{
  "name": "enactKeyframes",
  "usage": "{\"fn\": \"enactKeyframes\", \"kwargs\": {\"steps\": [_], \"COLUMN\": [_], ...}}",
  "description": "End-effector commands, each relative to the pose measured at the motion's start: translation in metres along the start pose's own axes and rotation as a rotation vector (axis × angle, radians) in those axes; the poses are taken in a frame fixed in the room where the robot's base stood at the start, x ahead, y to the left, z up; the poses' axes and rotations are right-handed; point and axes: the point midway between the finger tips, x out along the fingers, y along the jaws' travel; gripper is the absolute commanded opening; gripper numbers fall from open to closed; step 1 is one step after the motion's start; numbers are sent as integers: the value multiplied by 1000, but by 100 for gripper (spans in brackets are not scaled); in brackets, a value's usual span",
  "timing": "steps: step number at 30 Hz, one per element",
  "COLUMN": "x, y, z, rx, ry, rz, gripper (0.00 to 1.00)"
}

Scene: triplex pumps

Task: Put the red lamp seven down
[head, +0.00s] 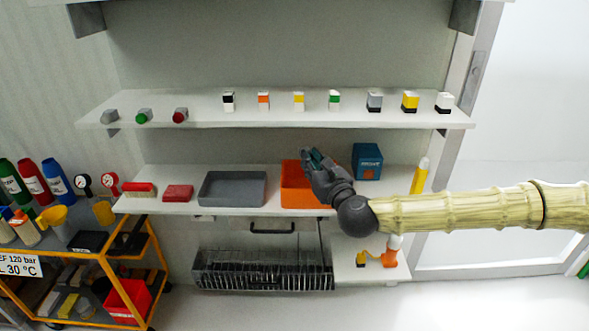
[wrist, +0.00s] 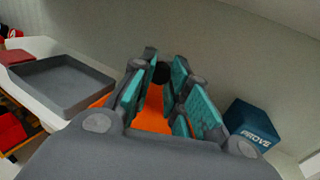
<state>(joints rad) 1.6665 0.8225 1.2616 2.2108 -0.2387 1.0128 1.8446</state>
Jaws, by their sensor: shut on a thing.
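My gripper (head: 312,158) is in front of the lower shelf, above and partly across the orange tray (head: 292,197). In the wrist view its teal-padded fingers (wrist: 160,78) are closed on a small dark round thing (wrist: 161,72) at their tips. No red shows on this held thing, so I cannot tell from its look whether it is the red lamp seven. The orange tray also shows below the fingers in the wrist view (wrist: 150,118). A red-fronted lamp (head: 180,116) sits on the upper shelf at the left.
A grey tray (head: 233,203) stands left of the orange tray, and a blue box (head: 367,161) stands right of it. Red items (head: 178,192) lie at the shelf's left. The upper shelf (head: 205,112) holds several small blocks and lamps, with gaps between. An orange-framed cart (head: 125,250) stands lower left.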

Motion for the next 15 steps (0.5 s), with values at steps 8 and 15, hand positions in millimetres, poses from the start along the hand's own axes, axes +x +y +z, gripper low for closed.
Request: {"fn": "enactKeyframes", "kwargs": {"steps": [8, 15], "x": [30, 37], "y": [24, 29], "z": [-4, -4], "rx": [0, 0], "ry": [0, 0], "rz": [1, 0], "gripper": [0, 0]}}
